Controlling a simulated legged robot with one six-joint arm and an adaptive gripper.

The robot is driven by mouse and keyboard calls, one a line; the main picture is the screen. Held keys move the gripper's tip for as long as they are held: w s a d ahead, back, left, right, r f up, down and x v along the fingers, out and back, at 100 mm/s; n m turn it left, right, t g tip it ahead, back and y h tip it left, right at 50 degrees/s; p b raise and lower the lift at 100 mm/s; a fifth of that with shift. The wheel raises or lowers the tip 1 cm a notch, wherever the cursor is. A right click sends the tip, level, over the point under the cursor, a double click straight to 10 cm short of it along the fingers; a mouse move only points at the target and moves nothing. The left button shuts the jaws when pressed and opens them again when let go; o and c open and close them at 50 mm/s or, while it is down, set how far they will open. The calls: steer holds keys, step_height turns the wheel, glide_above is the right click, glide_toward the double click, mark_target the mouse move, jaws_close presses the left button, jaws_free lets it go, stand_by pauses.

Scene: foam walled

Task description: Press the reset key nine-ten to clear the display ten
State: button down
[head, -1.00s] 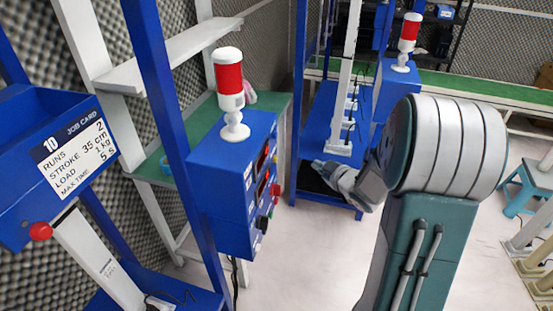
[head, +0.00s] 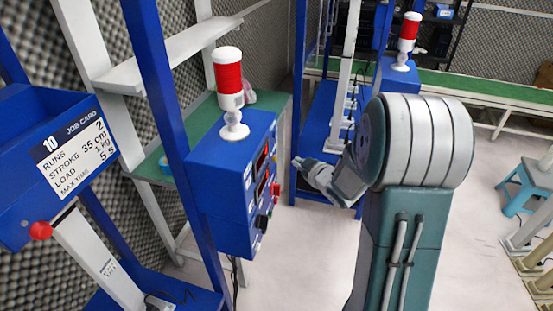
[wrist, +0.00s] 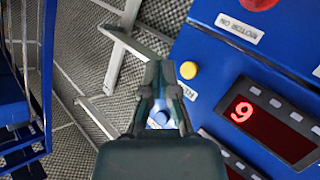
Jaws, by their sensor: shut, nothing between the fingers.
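The blue control box (head: 225,180) stands left of centre in the head view, its panel seen edge-on with two red-lit displays. In the wrist view the panel is close, on the right. One dark display (wrist: 270,130) shows a red digit that reads like 9, with several small grey keys (wrist: 275,103) along its edge. Part of a second display (wrist: 238,170) shows at the bottom. I cannot read any key's number. My gripper (head: 298,162) is shut and empty, just right of the panel and apart from it. Its closed fingertips (wrist: 160,68) point past the panel's edge in the wrist view.
A yellow button (wrist: 188,70) and a MOTOR ON label (wrist: 240,28) are on the panel. A red and white lamp (head: 229,90) tops the box. A blue post (head: 165,110) stands at its left. A job card (head: 75,148) numbered 10 hangs at far left.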

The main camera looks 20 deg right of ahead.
steer(key=shift+w+a, duration=1)
steer(key=shift+a, duration=0.3)
steer(key=shift+a, duration=0.1)
stand_by(0.4)
steer(key=shift+w+a, duration=0.15)
steer(key=shift+a, duration=0.1)
steer(key=shift+w+a, duration=0.3)
steer(key=shift+a, duration=0.05)
stand_by(0.9)
steer(key=shift+s+d, duration=0.55)
steer(key=shift+d, duration=0.15)
steer(key=s+d, duration=0.1)
steer(key=d, duration=0.1)
steer(key=s+d, duration=0.2)
stand_by(0.7)
